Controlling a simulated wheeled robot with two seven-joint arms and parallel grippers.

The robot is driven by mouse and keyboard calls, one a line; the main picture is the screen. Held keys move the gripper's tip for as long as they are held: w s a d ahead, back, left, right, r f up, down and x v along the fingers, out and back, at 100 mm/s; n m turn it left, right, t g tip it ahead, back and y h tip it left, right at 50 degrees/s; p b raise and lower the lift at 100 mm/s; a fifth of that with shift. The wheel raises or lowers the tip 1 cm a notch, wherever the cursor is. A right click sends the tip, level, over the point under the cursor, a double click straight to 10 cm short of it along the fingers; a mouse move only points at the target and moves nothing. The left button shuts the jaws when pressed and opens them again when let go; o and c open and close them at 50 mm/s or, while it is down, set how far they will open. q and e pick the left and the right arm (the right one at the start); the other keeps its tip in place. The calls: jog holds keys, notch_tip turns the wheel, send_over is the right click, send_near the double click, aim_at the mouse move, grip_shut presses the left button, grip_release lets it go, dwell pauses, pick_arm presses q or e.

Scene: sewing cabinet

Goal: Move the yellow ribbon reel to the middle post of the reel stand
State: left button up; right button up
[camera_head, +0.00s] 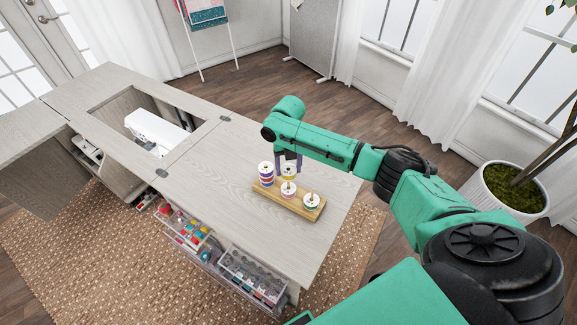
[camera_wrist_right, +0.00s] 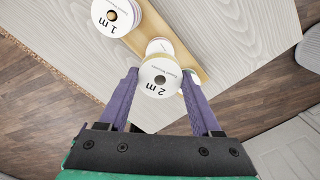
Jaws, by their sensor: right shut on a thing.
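My right gripper (camera_head: 289,161) is shut on the yellow ribbon reel (camera_head: 290,172), which sits between its fingertips behind the middle of the wooden reel stand (camera_head: 267,188). In the right wrist view the held reel shows its white "2 m" face (camera_wrist_right: 158,90) between the purple fingers. Whether it touches the stand is unclear. A purple and red reel (camera_head: 266,175) stands at the stand's left end. A pinkish reel (camera_head: 288,190) is around the middle, and a white-topped, green-edged reel (camera_head: 312,202) is on the right post. My left gripper is out of view.
The stand is near the right end of the pale wooden sewing cabinet (camera_head: 225,165). A white sewing machine (camera_head: 156,130) sits in the opening to the left. Clear drawers (camera_head: 250,275) with supplies project at the front. The tabletop between machine and stand is bare.

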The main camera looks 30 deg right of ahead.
jog(key=shift+f, duration=0.25)
jog(key=shift+f, duration=0.1)
jog(key=shift+f+b, duration=1.05)
jog(key=shift+f, duration=0.3)
jog(key=o, duration=1.4)
notch_tip(320, 180, up, 15)
jog(key=b, duration=0.2)
jog(key=shift+f, duration=0.2)
jog(key=shift+s+f, duration=0.1)
